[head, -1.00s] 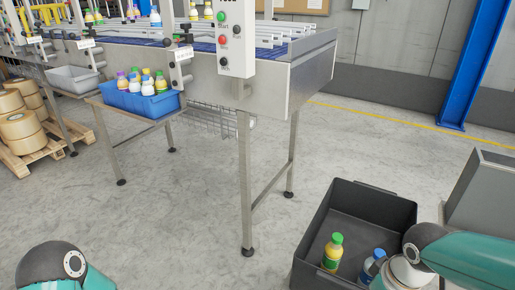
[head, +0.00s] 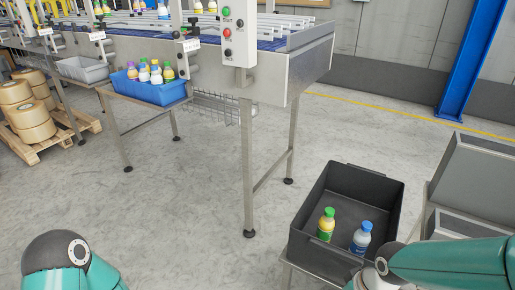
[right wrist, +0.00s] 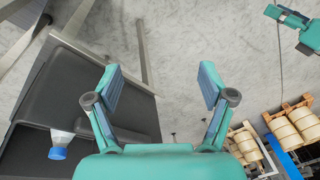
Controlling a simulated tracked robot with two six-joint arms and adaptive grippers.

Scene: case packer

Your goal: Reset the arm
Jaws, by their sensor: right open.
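My right gripper (right wrist: 162,92) shows in the right wrist view, with its two fingers spread wide and nothing between them. It is above and beside the dark bin (right wrist: 62,82). In the head view my right arm comes in at the lower right, next to the dark bin (head: 392,212), and its gripper is out of frame. My left arm shows only as a link at the lower left, with its gripper out of view. A yellow bottle with a green cap (head: 326,226) and a white bottle with a blue cap (head: 361,240) stand in the bin.
A blue bin (head: 165,94) with several bottles sits on a stand by the conveyor (head: 278,75). A grey bin (head: 75,68) is farther left, near a pallet (head: 50,145) of tape rolls. Grey sloped metal boxes (head: 480,175) stand right of the dark bin. The middle floor is clear.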

